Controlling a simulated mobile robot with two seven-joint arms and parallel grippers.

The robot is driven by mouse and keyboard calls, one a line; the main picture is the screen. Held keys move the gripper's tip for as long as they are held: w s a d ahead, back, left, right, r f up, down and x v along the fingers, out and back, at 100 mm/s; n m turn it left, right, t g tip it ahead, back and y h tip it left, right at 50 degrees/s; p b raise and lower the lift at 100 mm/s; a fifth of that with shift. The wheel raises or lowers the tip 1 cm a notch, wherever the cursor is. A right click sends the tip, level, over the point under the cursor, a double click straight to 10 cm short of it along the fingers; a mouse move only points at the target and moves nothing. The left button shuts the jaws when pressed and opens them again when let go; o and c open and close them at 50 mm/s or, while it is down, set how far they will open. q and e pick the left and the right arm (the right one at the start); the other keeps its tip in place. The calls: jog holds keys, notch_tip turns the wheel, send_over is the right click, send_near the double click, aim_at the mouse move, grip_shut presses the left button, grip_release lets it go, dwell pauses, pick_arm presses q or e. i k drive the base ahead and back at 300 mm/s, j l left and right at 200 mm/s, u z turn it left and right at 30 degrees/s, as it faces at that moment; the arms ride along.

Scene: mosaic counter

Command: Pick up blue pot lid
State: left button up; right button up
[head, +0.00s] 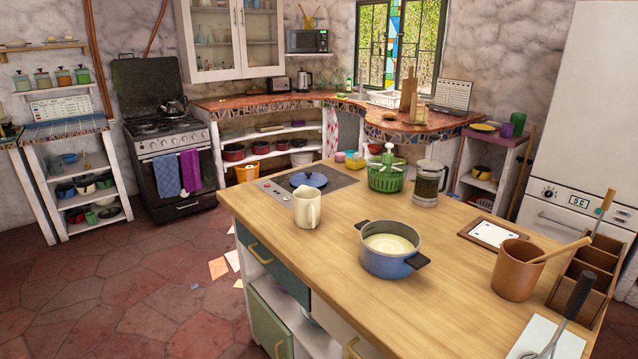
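The blue pot lid (309,179) lies on the dark cooktop (340,179) set into the far left part of the wooden island. It has a small knob on top. A blue pot (388,262) with dark handles stands uncovered nearer on the island, with pale contents inside. A cream pitcher (306,208) stands just in front of the lid, close to its near edge. Neither of my grippers shows in the head view.
A green salad spinner (387,173) and a French press (428,184) stand right of the cooktop. A brown utensil crock (517,270), a wooden caddy (588,275) and a framed card (493,234) occupy the right side. The island's near left wood (340,290) is clear.

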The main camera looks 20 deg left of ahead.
aim_at(309, 178)
jog(key=j+z, duration=0.15)
jog(key=z, duration=0.2)
jog(key=j+z, duration=0.15)
jog(key=z, duration=0.2)
jog(key=j+z, duration=0.15)
jog(key=z, duration=0.15)
jog(key=j+z, duration=0.3)
jog(key=j, duration=0.15)
jog(key=k+j+z, duration=0.15)
jog(key=j+z, duration=0.15)
jog(key=k+j+z, duration=0.1)
jog(key=j, duration=0.35)
jog(key=k+j+z, duration=0.1)
jog(key=k+j, duration=0.15)
jog(key=j, duration=0.2)
jog(key=k+j+z, duration=0.1)
jog(key=k+j, duration=0.15)
jog(key=j, duration=0.2)
jog(key=k+j+z, duration=0.15)
jog(key=j, duration=0.25)
jog(key=k+j, duration=0.2)
jog(key=j, duration=0.15)
jog(key=k+j, duration=0.45)
jog(key=j, duration=0.3)
jog(key=k+j, duration=0.25)
jog(key=j, duration=0.1)
